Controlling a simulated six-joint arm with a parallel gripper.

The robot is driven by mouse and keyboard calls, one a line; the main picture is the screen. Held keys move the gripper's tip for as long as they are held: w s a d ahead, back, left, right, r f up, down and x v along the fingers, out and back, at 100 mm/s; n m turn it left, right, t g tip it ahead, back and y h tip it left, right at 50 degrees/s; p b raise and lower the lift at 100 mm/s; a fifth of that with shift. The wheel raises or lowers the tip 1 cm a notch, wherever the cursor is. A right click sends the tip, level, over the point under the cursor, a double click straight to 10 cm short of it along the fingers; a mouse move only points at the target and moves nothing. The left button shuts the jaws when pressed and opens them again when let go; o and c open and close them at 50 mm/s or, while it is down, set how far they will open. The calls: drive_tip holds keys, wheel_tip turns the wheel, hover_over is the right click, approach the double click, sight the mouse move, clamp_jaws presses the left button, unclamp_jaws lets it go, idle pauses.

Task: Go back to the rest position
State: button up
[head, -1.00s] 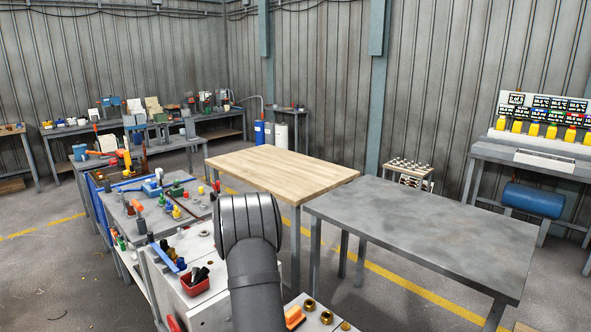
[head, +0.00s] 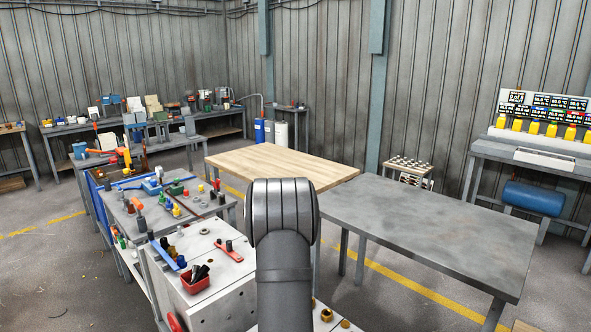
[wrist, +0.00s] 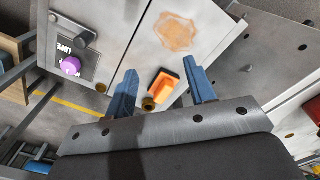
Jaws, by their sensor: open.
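My gripper (wrist: 160,92) shows in the wrist view with its two blue fingers apart and nothing between them in its hold. In the head view my dark grey arm rises from the bottom middle, and the gripper itself cannot be seen there.
A wooden-topped table (head: 270,163) and a grey metal table (head: 430,225) stand ahead, both bare. A cluttered workbench (head: 215,205) with a red bin (head: 195,280) is at left. Yellow cans (head: 534,128) stand on a rack at far right. Open floor lies between.

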drive_tip(key=shift+s+d+f, duration=0.3)
drive_tip(key=shift+s+d, duration=0.1)
drive_tip(key=shift+s, duration=0.15)
drive_tip(key=shift+s+d+f, duration=0.25)
drive_tip(key=shift+s+d, duration=0.1)
drive_tip(key=shift+s, duration=0.2)
idle(0.3)
drive_tip(key=o, duration=0.9)
drive_tip(key=shift+c, duration=0.2)
drive_tip(key=shift+o, duration=1.2)
drive_tip(key=w+a+r+n+t, duration=0.1)
drive_tip(key=w+r+n, duration=0.1)
drive_tip(key=r+n, duration=0.1)
drive_tip(key=w+r+n+t, duration=0.1)
drive_tip(key=r+n+t, duration=0.1)
drive_tip(key=r, duration=0.4)
drive_tip(key=w+a+r+n+t+h, duration=0.1)
drive_tip(key=w+r+n, duration=0.1)
drive_tip(key=r+n, duration=0.2)
drive_tip(key=shift+w+a+r, duration=0.35)
drive_tip(key=shift+r, duration=0.05)
drive_tip(key=x, duration=0.9)
drive_tip(key=shift+w+f, duration=0.25)
drive_tip(key=shift+w, duration=0.05)
drive_tip(key=shift+d, duration=0.1)
drive_tip(key=v, duration=1)
drive_tip(key=shift+s, duration=0.2)
drive_tip(key=shift+f, duration=0.15)
